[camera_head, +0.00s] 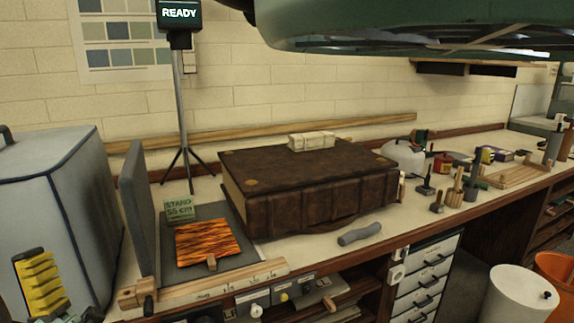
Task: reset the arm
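No part that I can make out as my gripper shows in the head view, so its opening and anything it may hold cannot be seen. A workbench (312,257) runs along the wall. A large brown leather-bound book (300,175) lies flat on it, with a small pale wrapped block (312,140) on top. Left of the book, an orange and black marbled sheet (205,241) lies on a dark grey board (232,262).
A dark green hood (390,28) hangs over the top right. A "READY" display (179,14) stands on a tripod. A grey covered box (50,215) and a yellow ribbed object (40,284) are at left. Small tools crowd the right. A white bin (517,295) stands below.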

